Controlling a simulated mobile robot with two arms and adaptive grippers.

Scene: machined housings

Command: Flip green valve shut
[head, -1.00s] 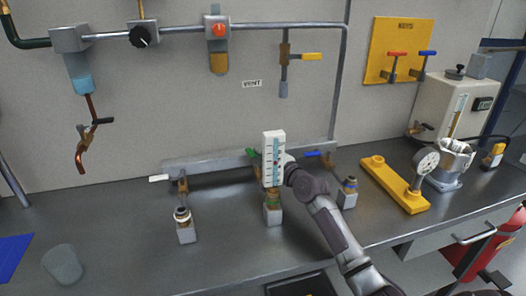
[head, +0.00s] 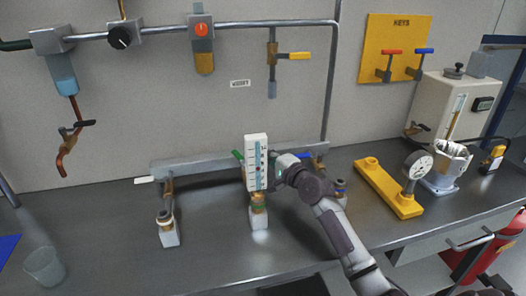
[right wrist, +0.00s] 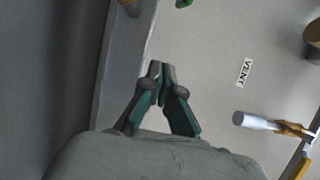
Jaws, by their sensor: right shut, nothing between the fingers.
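The green valve handle (head: 238,155) shows as a short green bar just left of a white scale plate (head: 256,160). The plate hides the rest of that valve. A small green piece (right wrist: 184,3) also shows at the top edge of the right wrist view, cut off by the frame. My right gripper (head: 276,160) is beside the plate on its right, partly hidden, with the handle on the plate's far side. In the right wrist view its fingers (right wrist: 161,70) are shut at the tips with nothing between them, apart from the green piece. My left gripper is not in view.
Valves with a white lever (head: 145,180) and a blue lever (head: 306,156) flank the green one along the bench rail. A yellow stand with a gauge (head: 418,165) is at right. A glass cup (head: 44,266) stands at front left. The front middle of the bench is clear.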

